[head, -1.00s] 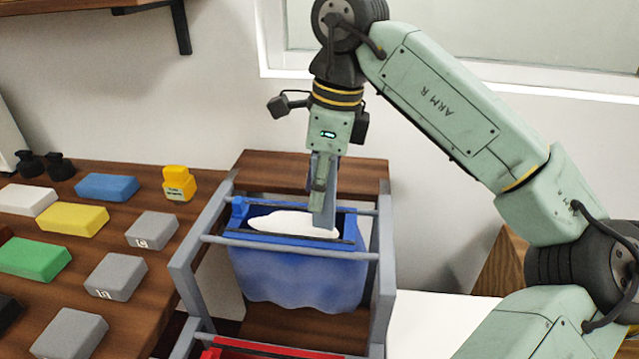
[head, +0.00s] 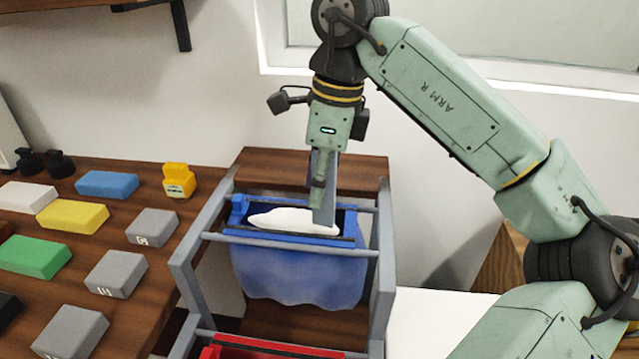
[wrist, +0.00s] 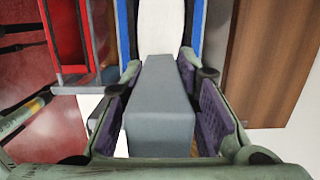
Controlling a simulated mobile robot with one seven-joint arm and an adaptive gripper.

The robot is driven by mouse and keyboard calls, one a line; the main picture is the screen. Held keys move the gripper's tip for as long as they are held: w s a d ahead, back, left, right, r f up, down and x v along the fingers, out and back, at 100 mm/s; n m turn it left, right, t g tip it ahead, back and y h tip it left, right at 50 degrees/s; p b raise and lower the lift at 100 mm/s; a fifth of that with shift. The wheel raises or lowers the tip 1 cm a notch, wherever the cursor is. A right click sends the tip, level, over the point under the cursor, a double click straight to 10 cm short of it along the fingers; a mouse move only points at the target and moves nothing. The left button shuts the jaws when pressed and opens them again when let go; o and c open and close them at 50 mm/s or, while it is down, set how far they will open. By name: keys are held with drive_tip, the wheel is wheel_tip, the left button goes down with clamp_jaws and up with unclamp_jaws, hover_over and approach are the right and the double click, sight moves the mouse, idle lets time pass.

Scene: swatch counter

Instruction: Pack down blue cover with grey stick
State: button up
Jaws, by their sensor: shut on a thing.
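My gripper (head: 322,185) is shut on the grey stick (head: 325,205), which points down. In the wrist view the grey stick (wrist: 160,105) lies between the purple finger pads and reaches toward a white surface. The blue cover (head: 300,270) hangs as a bag in the grey frame, with its mouth open at the top. White stuffing (head: 290,222) bulges in its mouth. The stick's lower end is at the right end of the white stuffing; whether it presses on it I cannot tell. The blue rim (wrist: 197,25) also shows in the wrist view.
The grey frame (head: 187,270) has side posts and rails close around the bag. A red bag (head: 265,350) hangs in front. At left, a wooden counter holds several coloured blocks and a yellow item (head: 178,181). A wooden board (head: 260,172) lies behind.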

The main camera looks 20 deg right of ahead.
drive_tip(key=shift+r+p, duration=3.35)
drive_tip(key=shift+r, duration=1.45)
drive_tip(key=w+a+f, duration=0.2)
drive_tip(key=w+a, duration=0.2)
drive_tip(key=a, duration=0.5)
drive_tip(key=shift+a+p, duration=0.2)
drive_tip(key=shift+p, duration=0.25)
drive_tip(key=shift+f, duration=0.2)
